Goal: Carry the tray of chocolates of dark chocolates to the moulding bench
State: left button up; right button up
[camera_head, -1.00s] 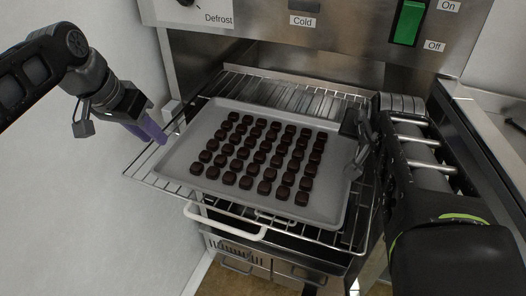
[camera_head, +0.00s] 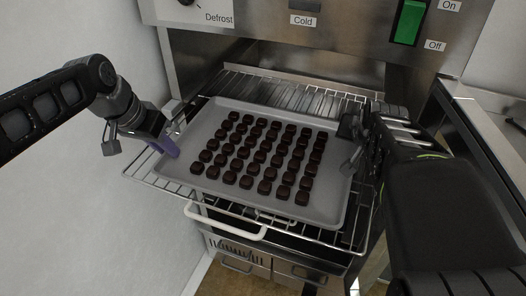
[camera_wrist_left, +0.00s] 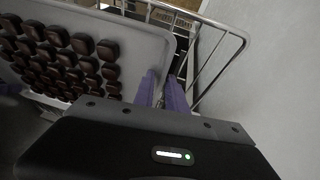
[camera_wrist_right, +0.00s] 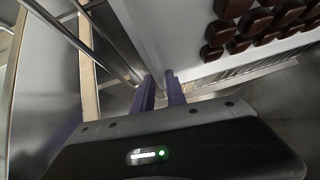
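The grey tray of chocolates (camera_head: 325,205) holds several rows of dark square chocolates and lies level on a pulled-out wire rack. My left gripper (camera_head: 170,140) is at the tray's left edge. In the left wrist view its purple fingers (camera_wrist_left: 161,90) straddle the tray rim with a narrow gap; I cannot tell whether they press on it. My right gripper (camera_head: 350,145) is at the tray's right edge, partly hidden by its own arm. In the right wrist view its fingers (camera_wrist_right: 161,90) are close together at the rim, grip unclear. The moulding bench cannot be made out.
The wire rack (camera_head: 140,172) juts from the open steel cabinet below the control panel (camera_head: 330,30). A white handle (camera_head: 225,222) sits below the rack. A white wall (camera_head: 70,210) is close on the left. A steel counter edge (camera_head: 470,125) is on the right.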

pick_arm(q)
grip_shut()
pick_arm(e)
grip_shut()
pick_arm(q)
jog(key=shift+w+r, duration=0.1)
jog(key=shift+r, duration=0.15)
pick_arm(e)
jog(key=shift+r, duration=0.2)
dwell(0.5)
